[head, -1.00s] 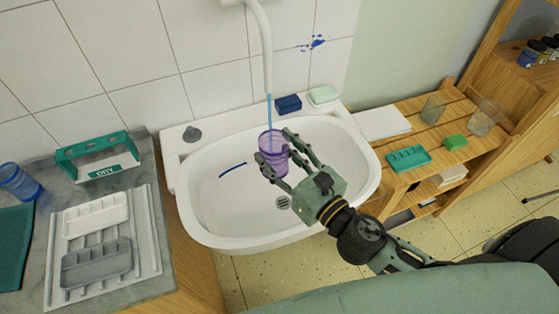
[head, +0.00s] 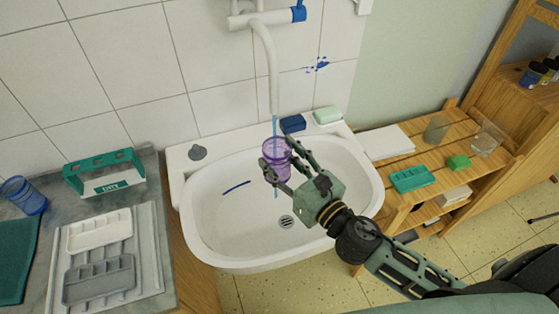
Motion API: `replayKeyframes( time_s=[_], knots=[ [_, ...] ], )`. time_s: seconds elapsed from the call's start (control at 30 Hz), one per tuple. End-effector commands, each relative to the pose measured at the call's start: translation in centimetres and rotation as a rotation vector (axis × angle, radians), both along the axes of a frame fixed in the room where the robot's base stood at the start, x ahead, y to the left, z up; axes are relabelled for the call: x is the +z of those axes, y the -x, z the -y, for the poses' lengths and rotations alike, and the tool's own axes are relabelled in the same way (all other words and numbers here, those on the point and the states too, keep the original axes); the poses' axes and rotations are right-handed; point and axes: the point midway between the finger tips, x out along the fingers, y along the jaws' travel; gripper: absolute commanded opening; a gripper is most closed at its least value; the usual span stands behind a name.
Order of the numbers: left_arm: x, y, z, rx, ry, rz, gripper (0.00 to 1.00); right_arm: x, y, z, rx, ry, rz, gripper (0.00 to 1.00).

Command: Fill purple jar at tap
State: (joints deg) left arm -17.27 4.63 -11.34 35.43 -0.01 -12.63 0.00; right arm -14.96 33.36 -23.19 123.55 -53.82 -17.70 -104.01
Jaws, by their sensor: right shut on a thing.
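The purple jar (head: 273,162) is see-through and held roughly upright over the white sink (head: 213,225). My right gripper (head: 282,168) is shut on it from the right. The white tap (head: 266,62) comes down from the wall above, with a blue lever (head: 299,12) at its right end. A thin blue stream of water (head: 274,126) runs from the spout down to the jar. A short blue streak also shows just below the jar. I cannot tell the water level in the jar. My left gripper is not in view.
A blue soap (head: 292,123) and a pale green soap (head: 327,115) sit on the sink's back rim. A wooden shelf (head: 408,152) with glasses stands right.

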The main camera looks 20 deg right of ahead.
Motion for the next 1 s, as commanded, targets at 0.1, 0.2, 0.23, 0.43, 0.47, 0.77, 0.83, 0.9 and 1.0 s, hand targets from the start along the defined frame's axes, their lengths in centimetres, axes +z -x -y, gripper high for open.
replayKeyframes(
  time_s=[0.1, 0.2, 0.23, 0.43, 0.47, 0.77, 0.83, 0.9, 1.0],
  knots=[
    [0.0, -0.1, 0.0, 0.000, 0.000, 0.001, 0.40, 0.0, -0.1, 0.0, 0.000, 0.000, 0.000, 0.22],
    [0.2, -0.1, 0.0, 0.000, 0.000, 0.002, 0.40, 0.1, -0.5, 0.1, 0.000, 0.001, 0.001, 0.22],
    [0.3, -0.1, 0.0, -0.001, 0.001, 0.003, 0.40, 0.1, -0.7, 0.2, 0.000, 0.002, 0.002, 0.22],
    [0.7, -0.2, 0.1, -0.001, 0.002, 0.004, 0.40, 0.2, -2.1, 0.5, -0.001, 0.001, 0.001, 0.22],
    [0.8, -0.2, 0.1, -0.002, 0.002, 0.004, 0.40, 0.2, -2.3, 0.6, -0.001, 0.001, 0.001, 0.22],
    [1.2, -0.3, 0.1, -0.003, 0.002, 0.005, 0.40, 0.1, -4.3, 1.0, 0.000, 0.002, 0.002, 0.22],
    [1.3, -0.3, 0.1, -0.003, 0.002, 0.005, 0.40, 0.1, -4.8, 1.1, 0.000, 0.002, 0.002, 0.22],
    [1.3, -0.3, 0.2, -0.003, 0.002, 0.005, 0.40, 0.1, -5.3, 1.2, 0.000, 0.001, 0.001, 0.22],
    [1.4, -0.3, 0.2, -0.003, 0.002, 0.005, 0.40, 0.1, -6.0, 1.4, -0.001, 0.001, 0.001, 0.22]
  ],
)
